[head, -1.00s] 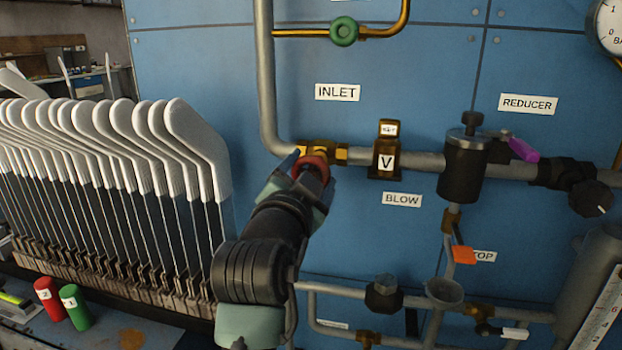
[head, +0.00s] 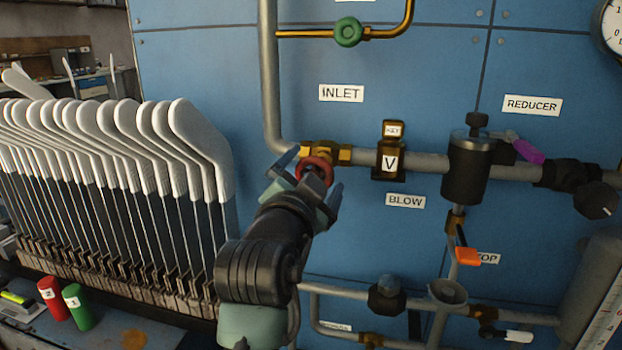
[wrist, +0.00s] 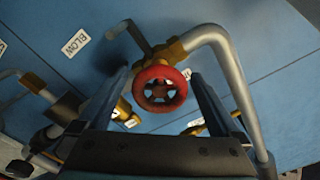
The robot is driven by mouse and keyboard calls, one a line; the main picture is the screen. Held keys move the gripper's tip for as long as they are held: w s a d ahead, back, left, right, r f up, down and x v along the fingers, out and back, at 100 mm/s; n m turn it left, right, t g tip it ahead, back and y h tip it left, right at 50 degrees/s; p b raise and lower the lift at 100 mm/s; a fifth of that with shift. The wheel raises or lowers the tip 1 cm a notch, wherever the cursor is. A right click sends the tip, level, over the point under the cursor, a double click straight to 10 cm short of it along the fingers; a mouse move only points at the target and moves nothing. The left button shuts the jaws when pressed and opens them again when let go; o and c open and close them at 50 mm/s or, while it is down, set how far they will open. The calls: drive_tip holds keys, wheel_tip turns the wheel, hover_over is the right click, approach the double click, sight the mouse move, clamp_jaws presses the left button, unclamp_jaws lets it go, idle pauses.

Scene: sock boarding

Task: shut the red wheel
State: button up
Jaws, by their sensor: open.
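The red wheel (head: 316,165) sits on a brass valve in the inlet pipe, below the INLET label. In the wrist view the red wheel (wrist: 160,88) faces the camera, with its spokes and hub showing. My gripper (head: 310,172) is open in front of it, one finger on each side of the wheel. In the wrist view my gripper (wrist: 158,85) shows both fingers apart from the rim, with a gap on each side. In the head view part of the wheel is hidden behind my gripper.
A green wheel (head: 349,31) is on the brass pipe above. The V block (head: 389,160) and the black reducer (head: 468,170) with a purple lever stand to the right. White sock boards (head: 200,145) stand in a row at left. An orange handle (head: 467,256) is lower right.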

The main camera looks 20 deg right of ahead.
drive_tip(key=p+v, duration=0.1)
drive_tip(key=v, duration=1.2)
drive_tip(key=shift+r, duration=0.1)
drive_tip(key=s+a+r+n+t+y, duration=0.3)
drive_tip(key=s+a+r+n+t, duration=0.15)
drive_tip(key=r, duration=0.35)
drive_tip(key=s+a+r+n+t+y, duration=0.3)
drive_tip(key=r+n+t, duration=0.15)
drive_tip(key=r, duration=0.35)
drive_tip(key=s+a+r+n+t+y, duration=0.3)
drive_tip(key=s+a+r+n+y, duration=0.15)
drive_tip(key=r, duration=0.35)
wheel_tip(320, 180, up, 31)
drive_tip(key=n+p, duration=0.1)
drive_tip(key=p, duration=3.1)
drive_tip(key=shift+w+d, duration=0.2)
drive_tip(key=shift+w, duration=0.25)
